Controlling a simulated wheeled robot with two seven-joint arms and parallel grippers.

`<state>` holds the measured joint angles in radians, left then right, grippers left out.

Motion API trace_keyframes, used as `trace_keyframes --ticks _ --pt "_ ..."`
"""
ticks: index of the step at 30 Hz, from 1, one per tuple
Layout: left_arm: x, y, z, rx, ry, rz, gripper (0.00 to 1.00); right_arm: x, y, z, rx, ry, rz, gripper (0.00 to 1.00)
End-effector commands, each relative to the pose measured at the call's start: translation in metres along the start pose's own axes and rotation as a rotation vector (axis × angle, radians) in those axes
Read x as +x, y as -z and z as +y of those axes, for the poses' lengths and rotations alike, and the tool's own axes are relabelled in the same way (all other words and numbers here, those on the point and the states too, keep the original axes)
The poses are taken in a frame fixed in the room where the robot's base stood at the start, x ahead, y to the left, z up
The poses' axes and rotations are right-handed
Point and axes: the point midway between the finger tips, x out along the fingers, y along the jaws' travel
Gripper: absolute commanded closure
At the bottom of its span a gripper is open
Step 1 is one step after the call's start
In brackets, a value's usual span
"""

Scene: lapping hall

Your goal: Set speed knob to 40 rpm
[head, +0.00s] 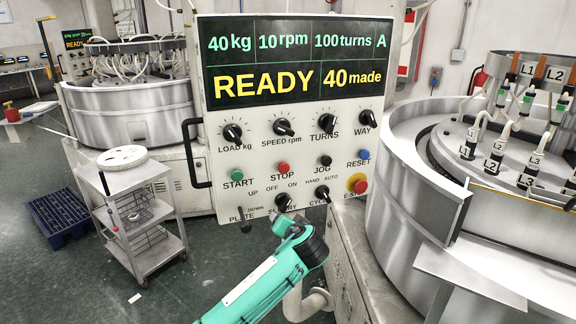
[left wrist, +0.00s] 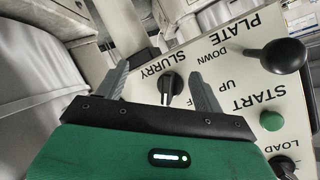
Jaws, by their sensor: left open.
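The black speed knob (head: 284,127), labelled "SPEED rpm", is in the upper knob row of the grey control panel (head: 215,205) in the head view. The panel display (head: 298,62) reads 40 kg, 10 rpm, 100 turns A, READY and 40 made. My left gripper is low in front of the panel, below the speed knob and apart from it. In the left wrist view, my left gripper (left wrist: 160,85) is open, and the black slurry knob (left wrist: 171,88) appears between its fingers, with no visible grip on it. The speed knob is outside that view. My right gripper is not in view.
Near the speed knob are the load knob (head: 233,132), turns knob (head: 327,121) and red stop button (head: 284,168). The plate lever (left wrist: 284,56) sticks out beside my left gripper. A black handle (head: 190,155) edges the panel. A lapping machine (head: 405,190) stands right, a trolley (head: 110,181) left.

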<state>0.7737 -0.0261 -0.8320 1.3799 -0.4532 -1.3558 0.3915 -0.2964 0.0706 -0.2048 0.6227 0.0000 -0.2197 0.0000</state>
Motion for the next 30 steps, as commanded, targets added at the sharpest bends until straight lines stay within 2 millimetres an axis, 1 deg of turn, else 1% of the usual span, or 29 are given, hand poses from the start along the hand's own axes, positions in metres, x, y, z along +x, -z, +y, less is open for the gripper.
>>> trace_keyframes --ticks 1,2,3,6,9,12,13,16,19,23,30 --pt "-0.027 0.042 -0.021 -0.018 0.052 0.061 0.31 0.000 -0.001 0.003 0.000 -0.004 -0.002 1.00" --pt "-0.042 0.061 -0.031 -0.031 0.080 0.088 0.31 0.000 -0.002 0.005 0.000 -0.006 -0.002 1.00" --pt "-0.063 0.084 -0.044 -0.048 0.118 0.124 0.31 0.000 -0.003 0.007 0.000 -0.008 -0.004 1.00" --pt "-0.110 0.126 -0.070 -0.092 0.196 0.201 0.31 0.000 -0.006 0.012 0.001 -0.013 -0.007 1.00" --pt "-0.147 0.151 -0.088 -0.130 0.251 0.258 0.31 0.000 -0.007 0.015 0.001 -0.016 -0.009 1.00" --pt "-0.170 0.164 -0.098 -0.155 0.283 0.292 0.31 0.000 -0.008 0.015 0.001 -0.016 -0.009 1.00" --pt "-0.174 0.166 -0.100 -0.160 0.290 0.297 0.31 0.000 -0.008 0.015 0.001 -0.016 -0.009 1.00" --pt "-0.179 0.172 -0.106 -0.168 0.302 0.308 0.31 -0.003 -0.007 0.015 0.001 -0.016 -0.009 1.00" --pt "-0.170 0.176 -0.111 -0.169 0.303 0.307 0.31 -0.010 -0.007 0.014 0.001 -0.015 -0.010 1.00" --pt "-0.149 0.183 -0.120 -0.166 0.305 0.305 0.31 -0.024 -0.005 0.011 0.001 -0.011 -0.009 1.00" --pt "-0.102 0.198 -0.136 -0.166 0.304 0.304 0.31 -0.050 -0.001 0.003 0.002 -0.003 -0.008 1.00"
